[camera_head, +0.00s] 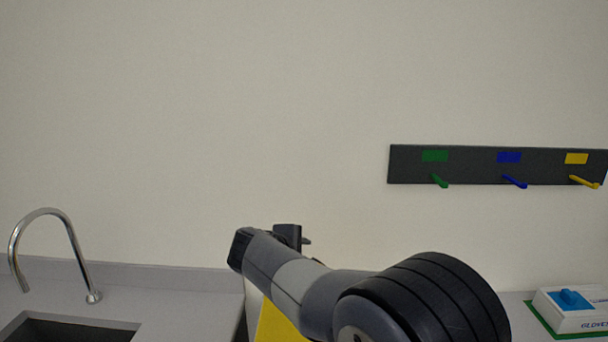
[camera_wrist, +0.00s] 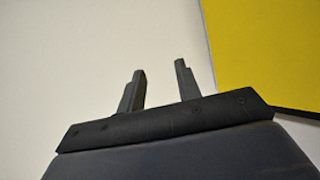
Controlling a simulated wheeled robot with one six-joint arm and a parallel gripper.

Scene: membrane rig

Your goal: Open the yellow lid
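The yellow lid (camera_wrist: 275,50) fills the upper right of the wrist view as a flat yellow panel with a dark lower edge. In the head view a strip of yellow (camera_head: 277,325) shows at the bottom, mostly hidden behind my arm; it looks like the same lid. My gripper (camera_wrist: 160,78) is open and empty, its two fingers apart in front of a pale surface. The fingers are to the left of the yellow panel in the wrist view, with a gap between. No handle on the lid is in sight. The fingertips are not clear in the head view.
A dark wall rack (camera_head: 470,165) with green, blue and yellow pegs hangs at the right. A glove box (camera_head: 575,310) stands at the lower right. A sink (camera_head: 70,330) with a curved tap (camera_head: 75,250) is at the left. Grey counter (camera_head: 165,300) lies bare between.

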